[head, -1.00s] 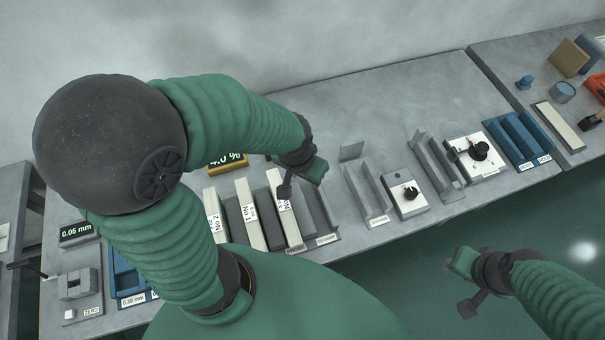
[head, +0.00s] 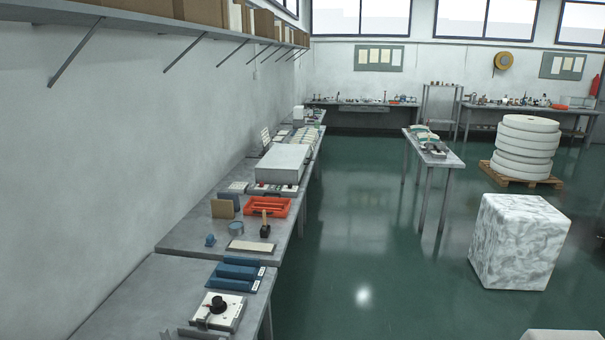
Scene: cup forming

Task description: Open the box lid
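A large pale grey box-shaped block (head: 284,163) stands on the bench row along the left wall, beyond the red tray. I cannot tell whether it has a lid. A big white-and-grey mottled cube (head: 518,242) stands on the floor at the right, with no lid visible on it. Neither of my grippers is in view.
The near bench holds a white device with a black knob (head: 217,311) and blue bins (head: 238,272). A red tray (head: 266,207) lies farther along. A small table (head: 434,155) and a pallet of white discs (head: 527,148) stand beyond. The green floor (head: 370,250) is open.

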